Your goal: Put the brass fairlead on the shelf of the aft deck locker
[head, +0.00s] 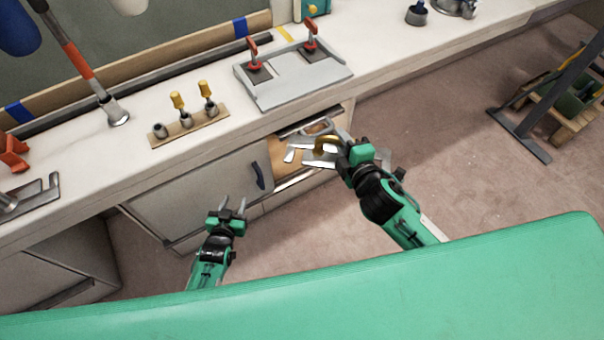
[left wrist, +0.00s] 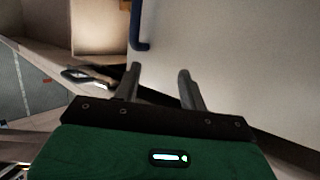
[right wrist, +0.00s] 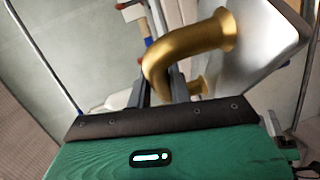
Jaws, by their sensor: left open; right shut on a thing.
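The brass fairlead (head: 326,143) is a curved golden piece held between the fingers of my right gripper (head: 336,152), in front of the open locker under the counter. The right wrist view shows its bent brass bar (right wrist: 190,45) between the fingers, with a silvery surface beside it. The aft deck locker (head: 283,153) has a light wooden interior, partly hidden by my right gripper and the fairlead. My left gripper (head: 232,206) is open and empty, in front of the pale door with a blue handle (head: 258,175). That handle also shows in the left wrist view (left wrist: 136,28).
The white counter (head: 110,150) runs above the locker. It carries a grey plate with red-handled levers (head: 292,72) and a wooden block with yellow-topped fittings (head: 190,126). A wooden pallet (head: 562,115) stands at right. The floor between is clear.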

